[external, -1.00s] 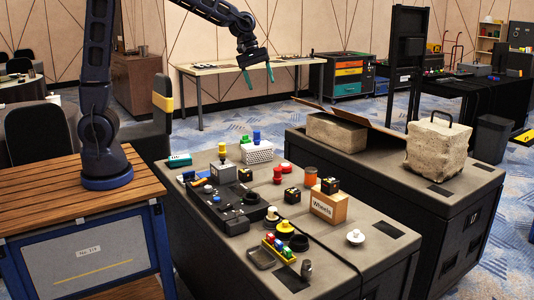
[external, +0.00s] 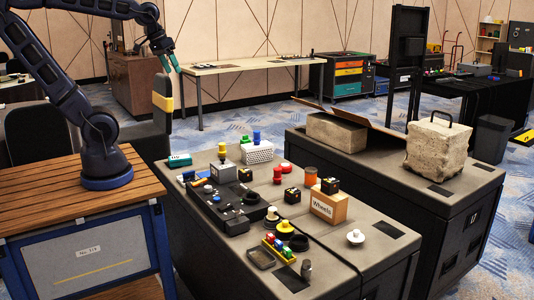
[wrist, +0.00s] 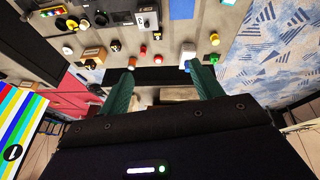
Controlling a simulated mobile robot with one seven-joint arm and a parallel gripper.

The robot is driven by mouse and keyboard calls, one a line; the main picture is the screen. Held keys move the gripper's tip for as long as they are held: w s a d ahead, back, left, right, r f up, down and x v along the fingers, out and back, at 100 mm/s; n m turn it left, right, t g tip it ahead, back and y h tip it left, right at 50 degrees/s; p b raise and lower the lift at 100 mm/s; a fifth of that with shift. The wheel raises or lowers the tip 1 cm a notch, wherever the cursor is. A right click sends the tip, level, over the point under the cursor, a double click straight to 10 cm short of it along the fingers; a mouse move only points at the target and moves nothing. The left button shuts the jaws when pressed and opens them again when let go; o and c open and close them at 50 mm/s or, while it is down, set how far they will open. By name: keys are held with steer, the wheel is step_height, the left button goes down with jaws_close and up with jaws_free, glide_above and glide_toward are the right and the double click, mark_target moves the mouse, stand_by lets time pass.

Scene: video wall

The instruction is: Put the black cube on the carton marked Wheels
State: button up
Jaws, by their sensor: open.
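The carton marked Wheels (external: 323,210) is a small tan box standing on the grey top of the near case. A black cube (external: 330,186) with light markings rests on top of it. Another similar black cube (external: 292,195) sits on the case top to the left of the carton. My gripper (external: 169,63) is raised high at the upper left, well away from both cubes and the carton. In the wrist view its green fingers (wrist: 163,63) are apart with nothing between them. The carton appears as a tan box (wrist: 94,52) at the left of that view.
Around the carton lie a white knob (external: 356,237), an orange jar (external: 310,176), red pieces (external: 277,175), a tray of coloured blocks (external: 278,250) and a black organiser (external: 230,215).

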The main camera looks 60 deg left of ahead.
steer(key=shift+m+y, duration=0.4)
steer(key=shift+m, duration=0.4)
steer(key=s, duration=0.1)
steer(key=s+a+f, duration=0.1)
steer(key=s, duration=0.1)
steer(key=s+a, duration=0.1)
steer(key=shift+s+a+f, duration=0.1)
steer(key=shift+s+f, duration=0.15)
steer(key=shift+s, duration=0.1)
